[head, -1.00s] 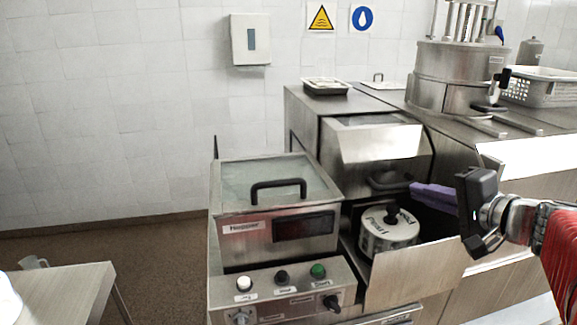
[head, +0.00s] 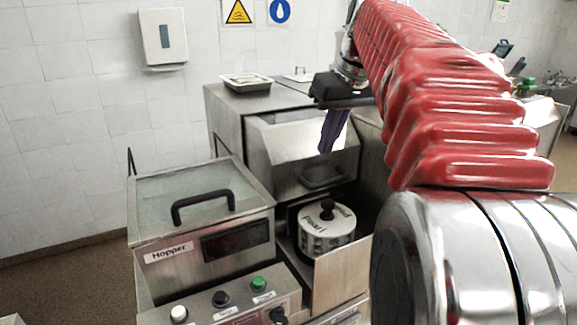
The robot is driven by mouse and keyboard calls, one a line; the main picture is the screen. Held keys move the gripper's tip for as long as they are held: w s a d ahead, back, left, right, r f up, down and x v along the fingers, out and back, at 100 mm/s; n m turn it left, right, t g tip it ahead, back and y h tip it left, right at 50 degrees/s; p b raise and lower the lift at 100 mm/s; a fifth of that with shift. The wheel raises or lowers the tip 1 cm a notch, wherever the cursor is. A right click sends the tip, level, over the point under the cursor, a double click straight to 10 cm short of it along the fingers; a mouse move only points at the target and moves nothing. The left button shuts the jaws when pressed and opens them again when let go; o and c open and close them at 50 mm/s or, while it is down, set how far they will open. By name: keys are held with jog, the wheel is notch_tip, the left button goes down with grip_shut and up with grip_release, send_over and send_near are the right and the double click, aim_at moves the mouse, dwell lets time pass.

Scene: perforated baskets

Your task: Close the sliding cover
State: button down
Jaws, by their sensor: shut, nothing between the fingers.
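The sliding cover is most likely the steel hood (head: 285,155) with a dark handle (head: 322,178) at its lower edge. It sits raised above a round white drum (head: 327,232) with a black knob, and the drum bay stands open in front. My gripper (head: 326,150) hangs from the red-sleeved arm with its purple fingers pointing down. The fingers are shut and empty. They appear in front of the hood's sloped face, just above the handle. I cannot tell whether they touch it.
A hopper box (head: 200,215) with a glass lid and black handle stands to the left. A panel with several knobs and buttons (head: 221,298) is below it. A steel flap (head: 342,275) stands before the drum. A shallow tray (head: 246,83) sits on top behind.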

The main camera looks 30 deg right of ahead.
jog(key=shift+d+r, duration=0.3)
jog(key=shift+r, duration=0.05)
jog(key=shift+f, duration=0.1)
jog(key=x, duration=1)
jog(key=shift+d, duration=0.25)
jog(key=shift+s+a, duration=0.1)
jog(key=shift+s, duration=0.1)
